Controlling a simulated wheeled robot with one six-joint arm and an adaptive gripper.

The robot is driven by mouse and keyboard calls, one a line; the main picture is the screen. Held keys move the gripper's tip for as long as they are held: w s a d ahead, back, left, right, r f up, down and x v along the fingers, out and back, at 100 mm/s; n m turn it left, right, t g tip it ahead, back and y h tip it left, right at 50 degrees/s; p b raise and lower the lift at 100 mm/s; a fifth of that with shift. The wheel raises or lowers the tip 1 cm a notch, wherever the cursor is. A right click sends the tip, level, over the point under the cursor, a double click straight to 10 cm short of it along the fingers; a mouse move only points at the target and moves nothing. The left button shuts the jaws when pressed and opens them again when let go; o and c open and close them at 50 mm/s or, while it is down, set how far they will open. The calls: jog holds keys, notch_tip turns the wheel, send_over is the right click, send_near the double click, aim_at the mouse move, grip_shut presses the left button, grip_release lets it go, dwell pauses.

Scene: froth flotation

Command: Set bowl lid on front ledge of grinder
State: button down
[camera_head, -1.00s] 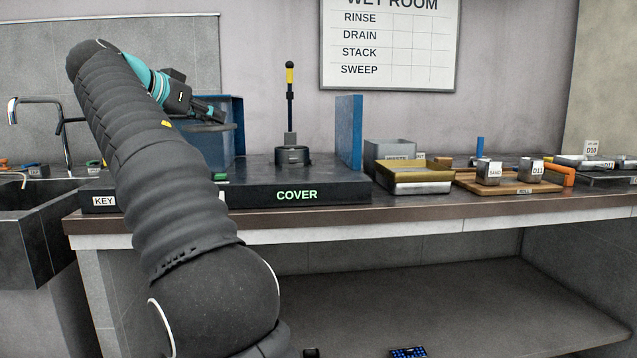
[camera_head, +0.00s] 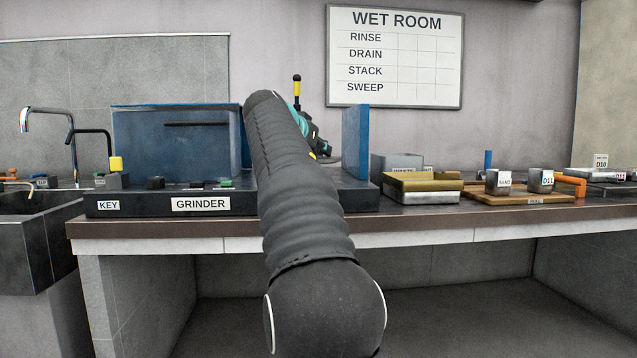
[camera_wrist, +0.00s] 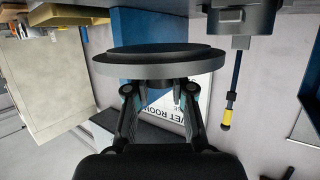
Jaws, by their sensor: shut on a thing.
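The bowl lid is a round dark disc with a grey rim (camera_wrist: 150,66), large in the wrist view. My gripper (camera_wrist: 160,88) is shut on it, with a finger on each side of its central knob. In the head view my arm hides most of the lid and gripper; a thin grey edge of the lid (camera_head: 335,163) shows near the right blue panel. The grinder (camera_head: 150,204) is a long black base with a blue housing (camera_head: 175,145) at the left. My arm crosses in front of its front ledge and hides the middle part.
A blue upright panel (camera_head: 356,145) stands close to the right of the lid. A black post with a yellow grip (camera_head: 297,90) rises behind my arm and also shows in the wrist view (camera_wrist: 228,112). Gold and grey trays (camera_head: 421,188) and metal cups stand farther right.

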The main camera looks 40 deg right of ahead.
jog(key=shift+f+b, duration=0.85)
jog(key=shift+f, duration=1.7)
jog(key=shift+f, duration=0.1)
jog(key=c, duration=1)
grip_release()
jog(key=shift+f, duration=0.1)
jog(key=shift+r, duration=0.3)
jog(key=v, duration=1.2)
jog(key=shift+f, duration=0.15)
jog(key=shift+a, duration=0.1)
